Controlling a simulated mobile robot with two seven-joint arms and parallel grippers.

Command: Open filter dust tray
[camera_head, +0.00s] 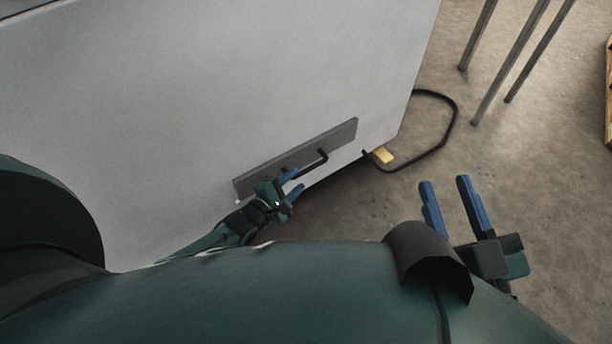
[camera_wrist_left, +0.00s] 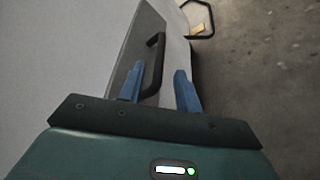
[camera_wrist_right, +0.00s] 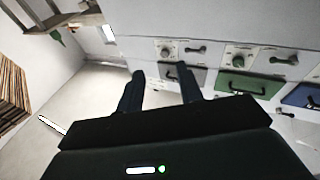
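The filter dust tray (camera_head: 335,137) shows as a grey front panel low on the white cabinet, with a black bar handle (camera_head: 320,160). In the left wrist view the panel (camera_wrist_left: 128,50) and its handle (camera_wrist_left: 155,68) lie just ahead of my left gripper. My left gripper (camera_head: 295,182) is open, close to the handle's near end. In the left wrist view its fingers (camera_wrist_left: 158,82) stand on either side of the handle's line; whether they touch it I cannot tell. My right gripper (camera_head: 444,182) is open and empty over the floor, away from the panel; its fingers (camera_wrist_right: 161,78) are spread.
The white cabinet (camera_head: 210,80) fills the left. A black bent tube (camera_head: 455,115) and a yellow piece (camera_head: 383,155) are by its lower corner. Grey posts (camera_head: 508,65) stand behind. In the right wrist view are green (camera_wrist_right: 248,84) and blue (camera_wrist_right: 303,97) panels.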

